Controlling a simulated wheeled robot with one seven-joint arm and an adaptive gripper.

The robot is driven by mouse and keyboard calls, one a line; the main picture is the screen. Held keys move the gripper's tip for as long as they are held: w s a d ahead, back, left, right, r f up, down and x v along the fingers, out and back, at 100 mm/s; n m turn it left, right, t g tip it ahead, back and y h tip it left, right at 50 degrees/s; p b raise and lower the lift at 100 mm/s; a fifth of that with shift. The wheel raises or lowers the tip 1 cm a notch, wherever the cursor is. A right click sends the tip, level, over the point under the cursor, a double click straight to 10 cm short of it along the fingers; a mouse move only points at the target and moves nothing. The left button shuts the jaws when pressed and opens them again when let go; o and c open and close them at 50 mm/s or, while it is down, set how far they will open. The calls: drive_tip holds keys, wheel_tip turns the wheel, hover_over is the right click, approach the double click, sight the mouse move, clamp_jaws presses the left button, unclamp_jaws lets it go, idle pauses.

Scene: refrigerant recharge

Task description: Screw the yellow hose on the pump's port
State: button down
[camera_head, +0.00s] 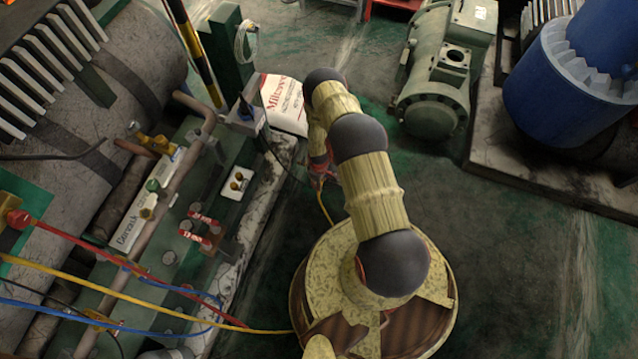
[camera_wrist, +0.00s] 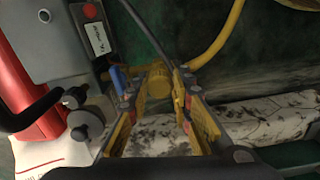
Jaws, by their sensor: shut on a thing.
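My gripper (camera_wrist: 165,82) is shut on the yellow hose's end fitting (camera_wrist: 158,84), which sits between the fingertips in the wrist view. The yellow hose (camera_wrist: 226,38) curves away behind the fingers. In the head view my gripper (camera_head: 320,178) is mostly hidden below my arm, and a short piece of the hose (camera_head: 325,210) hangs under it. A grey housing with a red dot (camera_wrist: 82,40), joined to a red body (camera_wrist: 28,85), stands left of the fingers and looks like the pump. Grey fittings (camera_wrist: 84,120) stick out of it. I cannot tell which is the port.
Red, yellow and blue hoses cross the pipework at the left. A dark cable (camera_wrist: 148,32) runs close to the fingers. A green machine (camera_head: 440,70) stands at the upper right. The green floor (camera_head: 480,230) at the right is clear.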

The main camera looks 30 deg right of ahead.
drive_tip(key=shift+s+f, duration=0.1)
drive_tip(key=m, duration=0.3)
drive_tip(key=shift+m, duration=0.3)
drive_tip(key=m, duration=0.3)
drive_tip(key=shift+s, duration=0.1)
drive_tip(key=c, duration=1.5)
unclamp_jaws()
wheel_tip(320, 180, up, 12)
